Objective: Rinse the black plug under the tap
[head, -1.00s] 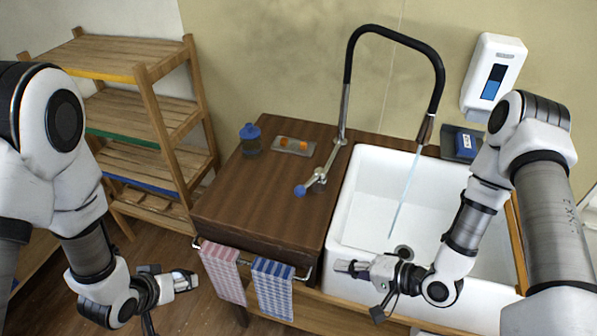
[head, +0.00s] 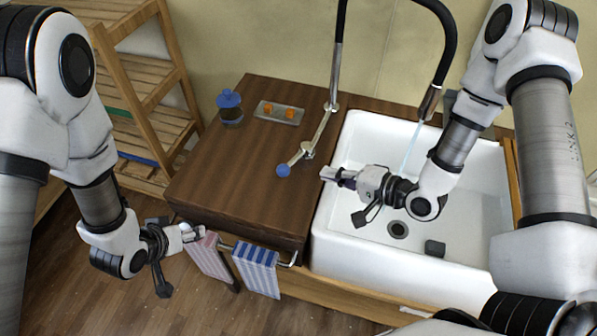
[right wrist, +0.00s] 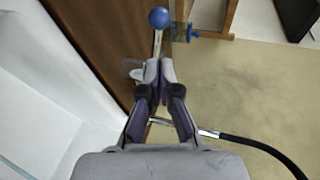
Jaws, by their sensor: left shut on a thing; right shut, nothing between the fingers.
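A dark block (head: 434,248), perhaps the black plug, lies on the floor of the white sink (head: 340,225), right of the drain (head: 398,229). The tap's black hose (head: 450,35) arches above, and a thin water stream (head: 412,145) runs from its nozzle (head: 430,103). The tap lever ends in a blue knob (head: 283,170), seen ahead of the fingers in the right wrist view (right wrist: 159,17). My right gripper (head: 330,174) is shut and empty, over the sink's left rim, apart from the knob. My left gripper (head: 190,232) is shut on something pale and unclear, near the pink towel.
The brown counter (head: 225,170) carries a blue-lidded jar (head: 230,106) and a tray (head: 270,118) with orange pieces. A wooden shelf (head: 150,100) stands at left.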

